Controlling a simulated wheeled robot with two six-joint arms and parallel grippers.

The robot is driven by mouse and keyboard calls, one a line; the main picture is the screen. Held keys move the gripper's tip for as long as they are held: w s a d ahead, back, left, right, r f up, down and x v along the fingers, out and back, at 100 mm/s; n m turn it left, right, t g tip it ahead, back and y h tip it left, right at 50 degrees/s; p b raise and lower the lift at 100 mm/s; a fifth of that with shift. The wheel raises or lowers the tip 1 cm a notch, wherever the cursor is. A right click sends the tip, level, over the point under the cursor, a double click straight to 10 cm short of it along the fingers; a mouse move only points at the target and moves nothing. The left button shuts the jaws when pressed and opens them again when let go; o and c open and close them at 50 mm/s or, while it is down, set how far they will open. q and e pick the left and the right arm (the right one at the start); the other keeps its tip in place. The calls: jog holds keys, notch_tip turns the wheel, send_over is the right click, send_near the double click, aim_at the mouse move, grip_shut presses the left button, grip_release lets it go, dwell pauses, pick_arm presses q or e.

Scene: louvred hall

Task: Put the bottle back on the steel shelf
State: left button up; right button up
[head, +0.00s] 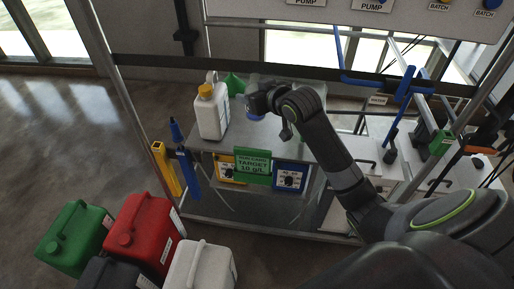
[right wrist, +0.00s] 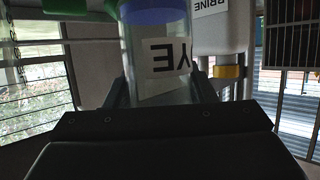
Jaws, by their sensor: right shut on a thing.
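The clear bottle (right wrist: 155,60) has a label with "YE" readable and blue at one end. My right gripper (right wrist: 170,92) is shut around it in the right wrist view, where the picture is upside down. In the head view the right gripper (head: 259,100) hides most of the bottle; its blue part (head: 256,117) shows just below the fingers. The bottle looks upright over the steel shelf (head: 240,143), close to its top. I cannot tell whether its base touches the shelf. My left gripper is not in view.
A white jug (head: 209,117) with a yellow cap stands on the shelf left of the bottle, and a green funnel (head: 234,84) is behind. A green sign (head: 253,167) and dials hang at the shelf's front. Coloured canisters (head: 145,232) stand lower left. Blue pipework is at right.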

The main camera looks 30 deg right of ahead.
jog(key=shift+w+d+f, duration=0.1)
jog(key=shift+d+f, duration=0.05)
jog(key=shift+f, duration=0.1)
jog(key=shift+r+p, duration=0.35)
jog(key=shift+p, duration=0.6)
jog(key=shift+f, duration=0.25)
notch_tip(320, 180, down, 10)
jog(key=shift+r, duration=0.15)
jog(key=shift+f, duration=0.2)
jog(key=o, duration=1.2)
